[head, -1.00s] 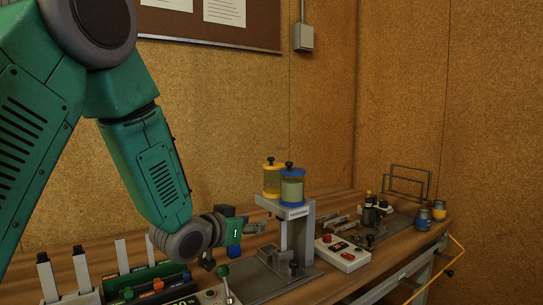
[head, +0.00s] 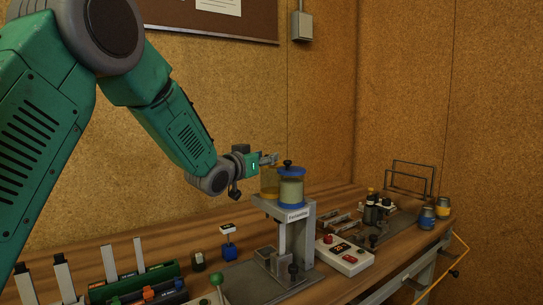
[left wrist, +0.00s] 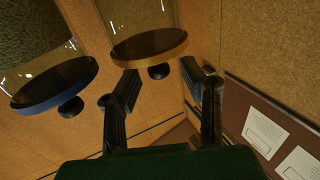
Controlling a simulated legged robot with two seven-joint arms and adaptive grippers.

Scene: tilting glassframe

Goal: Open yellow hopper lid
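The yellow hopper (head: 269,183) stands on the grey dispenser stand beside the blue-lidded hopper (head: 291,190). My left gripper (head: 272,159) is at the top of the yellow hopper and hides its lid knob in the head view. In the left wrist view the picture is inverted: the yellow lid (left wrist: 148,46) sits on its clear cylinder, with its black knob (left wrist: 158,71) between the fingertips. My left gripper (left wrist: 159,76) is open, with a gap visible on each side of the knob. My right gripper is not in view.
The blue lid (left wrist: 54,84) with its black knob is close beside the left gripper. The grey dispenser stand (head: 297,216), a button box (head: 343,256) and jars (head: 427,218) are on the wooden bench. Racks with upright white strips (head: 140,254) stand at the left.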

